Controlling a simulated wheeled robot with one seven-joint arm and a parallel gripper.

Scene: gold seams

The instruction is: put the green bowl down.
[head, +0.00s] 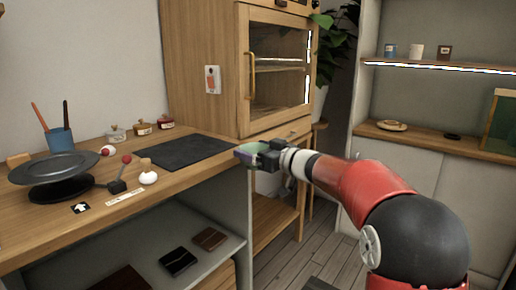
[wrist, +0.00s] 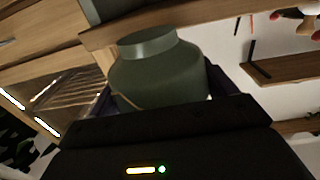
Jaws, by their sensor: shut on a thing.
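The green bowl (wrist: 155,75) fills the middle of the wrist view, with its narrow round foot toward the top of the picture and a thin gold seam low on its left side. My gripper (head: 258,156) is shut on it, and the dark fingers lie on both sides of the bowl in the wrist view. In the head view the green bowl (head: 244,149) is small and partly hidden by my gripper. It shows at the right end of the wooden counter (head: 180,181), just right of the dark mat (head: 185,152). I cannot tell its height above the counter.
The mat is bare. A wooden cabinet (head: 215,60) stands behind my gripper. Shelves (head: 440,140) are at right.

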